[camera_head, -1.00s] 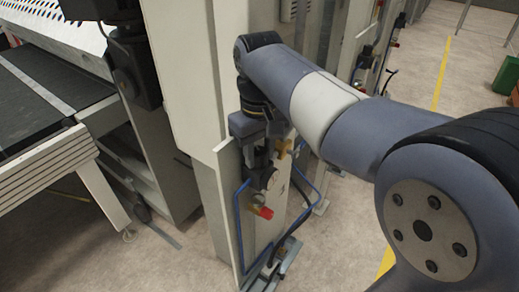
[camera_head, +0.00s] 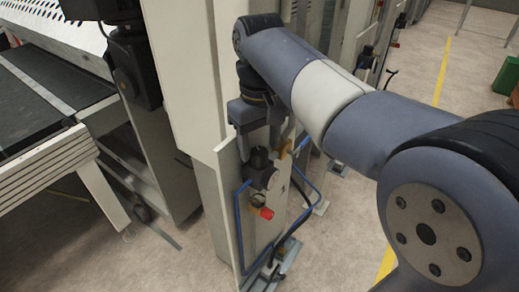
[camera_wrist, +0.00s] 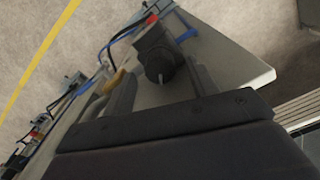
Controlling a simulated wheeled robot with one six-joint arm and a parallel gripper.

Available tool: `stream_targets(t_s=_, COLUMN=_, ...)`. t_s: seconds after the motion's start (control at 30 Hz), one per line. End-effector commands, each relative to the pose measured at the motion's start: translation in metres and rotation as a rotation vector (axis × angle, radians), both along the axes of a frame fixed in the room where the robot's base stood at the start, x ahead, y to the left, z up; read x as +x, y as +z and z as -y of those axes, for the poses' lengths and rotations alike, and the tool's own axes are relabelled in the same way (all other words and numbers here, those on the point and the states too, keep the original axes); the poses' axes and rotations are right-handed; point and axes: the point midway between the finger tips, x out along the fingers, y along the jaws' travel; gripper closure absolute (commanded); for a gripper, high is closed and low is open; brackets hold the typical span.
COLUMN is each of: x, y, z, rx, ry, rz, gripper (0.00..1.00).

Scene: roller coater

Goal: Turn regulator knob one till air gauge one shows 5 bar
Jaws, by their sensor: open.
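The black regulator knob (camera_head: 260,157) sits on top of the regulator unit on the grey side panel; it shows end-on with a pale mark in the wrist view (camera_wrist: 160,66). My gripper (camera_head: 260,147) points down just above the knob. Its open fingers, also in the wrist view (camera_wrist: 154,64), stand on either side of the knob's upper end with gaps, holding nothing. A small round gauge-like part (camera_head: 258,199) sits low on the unit, above a red fitting (camera_head: 266,213). Its reading is too small to tell, and no dial face shows in the wrist view.
A yellow-brown valve handle (camera_head: 284,148) stands close to the right finger. Blue hoses (camera_head: 238,225) loop around the unit. A tall cream machine column (camera_head: 180,75) rises at the left. Similar units stand farther back.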

Motion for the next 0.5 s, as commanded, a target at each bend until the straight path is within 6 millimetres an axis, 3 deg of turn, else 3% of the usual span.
stream_targets(t_s=0.3, x=0.001, y=0.059, z=0.000, rx=0.001, ry=0.000, rz=0.004, gripper=0.45)
stream_targets(t_s=0.5, x=0.001, y=0.078, z=0.000, rx=0.001, ry=0.000, rz=0.002, gripper=0.45)
